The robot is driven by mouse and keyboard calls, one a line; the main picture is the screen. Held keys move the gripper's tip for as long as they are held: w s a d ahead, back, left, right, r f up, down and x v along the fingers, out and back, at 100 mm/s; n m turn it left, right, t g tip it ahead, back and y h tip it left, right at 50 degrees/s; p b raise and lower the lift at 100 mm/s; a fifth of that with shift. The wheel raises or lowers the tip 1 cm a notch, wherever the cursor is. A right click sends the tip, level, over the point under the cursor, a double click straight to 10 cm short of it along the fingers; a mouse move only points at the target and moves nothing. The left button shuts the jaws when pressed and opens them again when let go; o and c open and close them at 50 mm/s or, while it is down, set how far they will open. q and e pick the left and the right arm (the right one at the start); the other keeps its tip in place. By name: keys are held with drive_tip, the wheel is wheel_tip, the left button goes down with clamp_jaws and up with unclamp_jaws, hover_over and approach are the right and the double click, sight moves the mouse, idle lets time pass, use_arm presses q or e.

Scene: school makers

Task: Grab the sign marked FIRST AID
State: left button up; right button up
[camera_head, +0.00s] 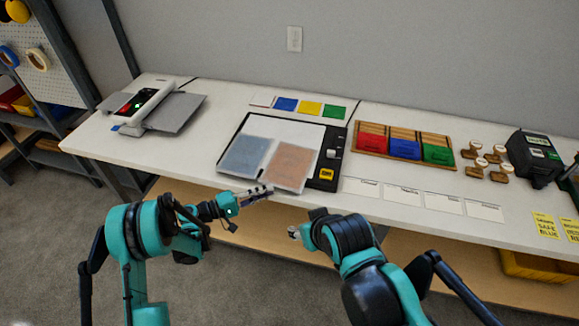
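I can make out no sign that reads FIRST AID. Several white cards (403,195) with small print lie along the table's front edge, their words too small to read. Two yellow cards (546,226) with black print lie at the far right. My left gripper (266,191) is at the table's front edge, just below the blue and orange sheets, with no object visible in it; its finger gap is unclear. My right gripper (294,232) is in front of the table, mostly hidden behind its own arm.
On the white table (210,128) are a laminator-like machine (150,104), a black board (335,140) bearing blue (244,155) and orange (287,166) sheets, a wooden tray (403,134) with coloured blocks, several wooden stamps (478,163) and a black device (535,155). A yellow bin (530,268) is below.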

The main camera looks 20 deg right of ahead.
sight(282, 185)
use_arm(q)
drive_tip(key=d, duration=0.1)
drive_tip(key=d+b, duration=0.1)
drive_tip(key=d, duration=0.1)
drive_tip(key=d+b, duration=0.1)
drive_tip(key=d, duration=0.1)
drive_tip(key=shift+w+d+f, duration=0.15)
drive_tip(key=shift+w+d, duration=0.05)
drive_tip(key=shift+w, duration=0.05)
drive_tip(key=shift+d, duration=0.35)
drive_tip(key=shift+w+r, duration=0.1)
drive_tip(key=shift+r, duration=0.1)
clamp_jaws()
